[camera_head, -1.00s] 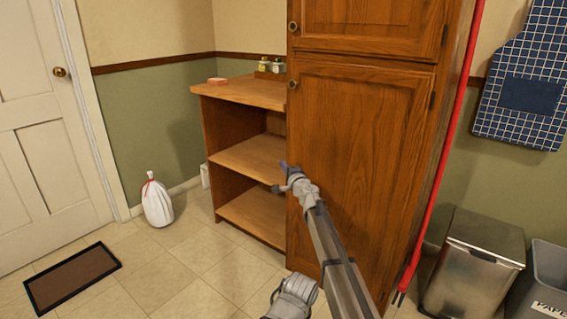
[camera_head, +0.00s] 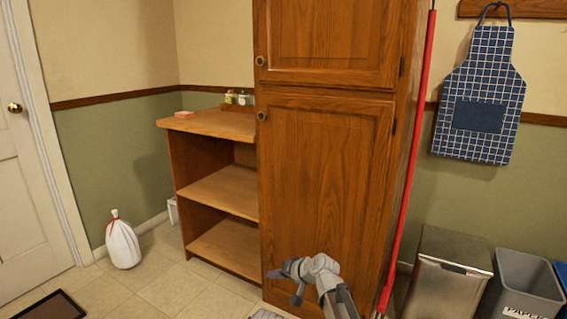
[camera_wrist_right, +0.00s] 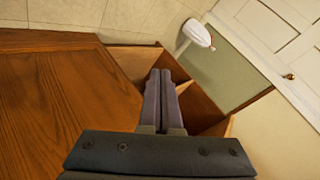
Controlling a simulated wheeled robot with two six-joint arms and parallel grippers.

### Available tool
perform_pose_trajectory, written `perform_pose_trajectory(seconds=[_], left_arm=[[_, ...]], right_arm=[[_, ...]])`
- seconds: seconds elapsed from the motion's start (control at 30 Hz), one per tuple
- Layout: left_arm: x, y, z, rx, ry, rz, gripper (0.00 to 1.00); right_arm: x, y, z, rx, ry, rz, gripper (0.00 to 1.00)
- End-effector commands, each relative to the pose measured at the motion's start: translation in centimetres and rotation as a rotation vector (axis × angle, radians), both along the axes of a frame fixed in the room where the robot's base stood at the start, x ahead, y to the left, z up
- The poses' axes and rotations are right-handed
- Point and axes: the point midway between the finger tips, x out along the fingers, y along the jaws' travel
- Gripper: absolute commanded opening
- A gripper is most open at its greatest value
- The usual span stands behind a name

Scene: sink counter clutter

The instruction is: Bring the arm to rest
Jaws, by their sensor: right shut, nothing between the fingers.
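My right gripper (camera_head: 274,274) is low in the head view, in front of the tall wooden cabinet (camera_head: 325,180), with its arm coming up from the bottom edge. In the right wrist view the same gripper (camera_wrist_right: 159,72) has its two dark fingers together, with nothing between them. The cabinet door (camera_wrist_right: 60,110) fills the left of that view, beside the fingers. My left gripper is not in view.
An open shelf unit (camera_head: 220,190) stands left of the cabinet. A white bag (camera_head: 122,243) sits on the floor by the wall. A red pole (camera_head: 410,150) leans at the cabinet's right side, near a steel bin (camera_head: 445,275) and a grey paper bin (camera_head: 525,285).

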Motion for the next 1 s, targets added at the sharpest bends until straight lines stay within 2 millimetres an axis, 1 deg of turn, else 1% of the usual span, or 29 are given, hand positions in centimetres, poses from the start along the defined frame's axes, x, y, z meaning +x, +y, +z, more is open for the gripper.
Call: perform_pose_trajectory(seconds=[0.03,0.07,0.1,0.2,0.3,0.4,0.53,0.7,0.73,0.8,1.0], left_arm=[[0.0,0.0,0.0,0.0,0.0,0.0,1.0],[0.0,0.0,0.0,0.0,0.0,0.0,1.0],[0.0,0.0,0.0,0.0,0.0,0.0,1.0],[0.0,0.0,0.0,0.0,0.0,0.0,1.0],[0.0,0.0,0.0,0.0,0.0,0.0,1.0],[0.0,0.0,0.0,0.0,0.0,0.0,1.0],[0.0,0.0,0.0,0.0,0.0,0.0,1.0],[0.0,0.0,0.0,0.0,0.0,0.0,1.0],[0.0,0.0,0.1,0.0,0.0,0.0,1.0],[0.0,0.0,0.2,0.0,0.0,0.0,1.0],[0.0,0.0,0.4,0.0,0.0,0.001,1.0]], right_arm=[[-3.4,-2.3,-1.6,-0.086,0.04,0.022,0.0],[-4.9,-3.5,-2.5,-0.141,0.069,0.038,0.0],[-6.8,-5.2,-3.6,-0.21,0.106,0.054,0.0],[-11.0,-8.9,-5.8,-0.354,0.197,0.08,0.0],[-14.3,-12.0,-7.1,-0.461,0.273,0.092,0.0],[-17.1,-14.6,-7.9,-0.547,0.339,0.096,0.0],[-20.4,-17.4,-8.5,-0.639,0.417,0.095,0.0],[-24.4,-20.8,-8.8,-0.745,0.517,0.085,0.0],[-24.2,-19.7,-8.7,-0.751,0.509,0.111,0.0],[-24.5,-18.2,-8.6,-0.77,0.505,0.15,0.0],[-26.1,-14.7,-8.4,-0.828,0.5,0.252,0.0]])
